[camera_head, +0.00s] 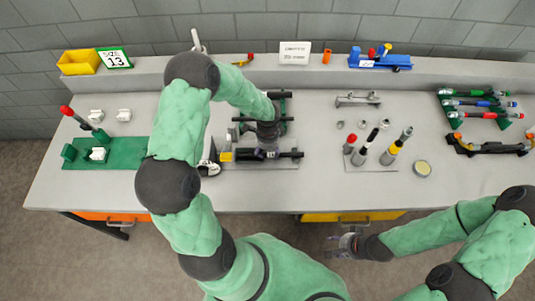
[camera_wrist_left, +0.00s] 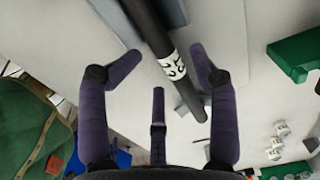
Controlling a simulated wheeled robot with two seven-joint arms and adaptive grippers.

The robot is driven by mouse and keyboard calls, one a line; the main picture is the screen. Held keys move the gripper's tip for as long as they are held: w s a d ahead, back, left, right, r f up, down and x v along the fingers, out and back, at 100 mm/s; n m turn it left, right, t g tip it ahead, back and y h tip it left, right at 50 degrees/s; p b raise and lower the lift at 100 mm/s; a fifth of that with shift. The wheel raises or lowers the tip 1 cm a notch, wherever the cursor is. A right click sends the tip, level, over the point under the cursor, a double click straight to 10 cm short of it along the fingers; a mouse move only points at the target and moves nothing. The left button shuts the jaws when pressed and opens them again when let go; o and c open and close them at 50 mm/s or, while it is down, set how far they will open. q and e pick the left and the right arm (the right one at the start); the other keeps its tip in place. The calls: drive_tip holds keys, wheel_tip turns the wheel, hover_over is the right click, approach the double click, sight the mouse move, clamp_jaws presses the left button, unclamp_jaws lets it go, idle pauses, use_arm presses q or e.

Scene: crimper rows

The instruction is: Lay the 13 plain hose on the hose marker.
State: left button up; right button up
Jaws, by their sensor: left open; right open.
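My left gripper (camera_head: 265,152) is open above the rack of black hoses (camera_head: 290,155) left of the bench's middle. In the left wrist view a black hose (camera_wrist_left: 190,93) with a white, dark-marked band (camera_wrist_left: 172,66) runs slantwise between and beyond the spread fingers (camera_wrist_left: 168,72); I cannot tell whether they touch it. The band's marking is not clearly readable. My arm hides part of the rack in the head view. My right gripper (camera_head: 345,243) is open and empty in front of the bench. I cannot tell which thing is the hose marker.
A green sign reading SIZE 13 (camera_head: 115,58) and a yellow bin (camera_head: 79,62) stand on the back ledge. A green plate (camera_head: 122,153) lies left. A stand with upright tools (camera_head: 370,162) is right of the rack, and coloured-handled tools (camera_head: 480,103) lie far right.

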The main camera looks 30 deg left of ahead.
use_arm(q)
wheel_tip(320, 180, up, 10)
drive_tip(key=shift+f, duration=0.15)
idle(0.6)
